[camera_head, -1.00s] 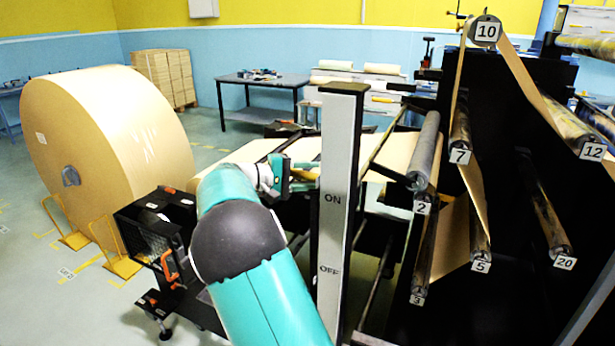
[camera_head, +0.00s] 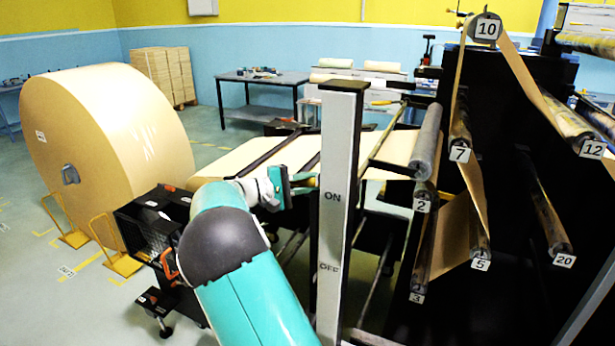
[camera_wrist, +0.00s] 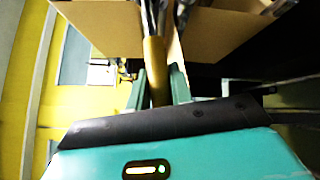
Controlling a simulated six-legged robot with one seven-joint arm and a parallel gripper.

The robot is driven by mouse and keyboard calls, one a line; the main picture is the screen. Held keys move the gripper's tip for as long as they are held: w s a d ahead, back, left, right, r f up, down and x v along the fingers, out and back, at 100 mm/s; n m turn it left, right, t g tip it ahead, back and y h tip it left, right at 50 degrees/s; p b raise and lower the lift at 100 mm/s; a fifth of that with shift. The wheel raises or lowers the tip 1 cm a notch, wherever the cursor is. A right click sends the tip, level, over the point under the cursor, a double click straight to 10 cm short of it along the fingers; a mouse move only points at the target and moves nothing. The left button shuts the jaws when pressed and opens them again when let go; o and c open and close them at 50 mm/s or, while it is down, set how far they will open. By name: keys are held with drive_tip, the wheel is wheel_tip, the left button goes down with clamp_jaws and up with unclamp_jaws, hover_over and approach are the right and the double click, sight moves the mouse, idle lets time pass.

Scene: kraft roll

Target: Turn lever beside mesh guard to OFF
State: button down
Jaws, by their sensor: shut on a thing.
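A pale upright post (camera_head: 333,215) with a dark edge carries the word ON at mid-height and OFF lower down. My gripper (camera_head: 300,184) is just left of this post, a little above the level of ON. In the wrist view, my gripper's fingers (camera_wrist: 157,88) are closed on a yellow-brown lever handle (camera_wrist: 156,62), with one finger on each side. A small yellow end of the handle shows at the fingertips in the head view (camera_head: 311,181). The post hides the lever's far end and pivot. A black mesh-sided box (camera_head: 150,238) stands lower left.
An orange handle (camera_head: 169,263) is on the mesh box, close to my arm. A large kraft roll (camera_head: 105,150) stands at left. Numbered rollers (camera_head: 425,150) and a black machine frame (camera_head: 510,110) fill the right. A grey table (camera_head: 262,80) stands behind.

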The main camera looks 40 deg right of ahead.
drive_tip(key=s+d+f+n+t+h, duration=0.2)
drive_tip(key=s+f+n+h, duration=0.2)
drive_tip(key=f+n+h, duration=0.3)
drive_tip(key=shift+s+d+f+n+t, duration=0.4)
drive_tip(key=shift+f+n, duration=0.2)
drive_tip(key=shift+n, duration=0.7)
drive_tip(key=c, duration=1.3)
unclamp_jaws()
drive_tip(key=shift+o, duration=0.2)
drive_tip(key=s+v, duration=0.1)
drive_tip(key=v, duration=1.2)
drive_tip(key=shift+w+a+f, duration=0.2)
drive_tip(key=shift+w+a, duration=0.15)
drive_tip(key=shift+w, duration=0.05)
drive_tip(key=shift+c, duration=0.2)
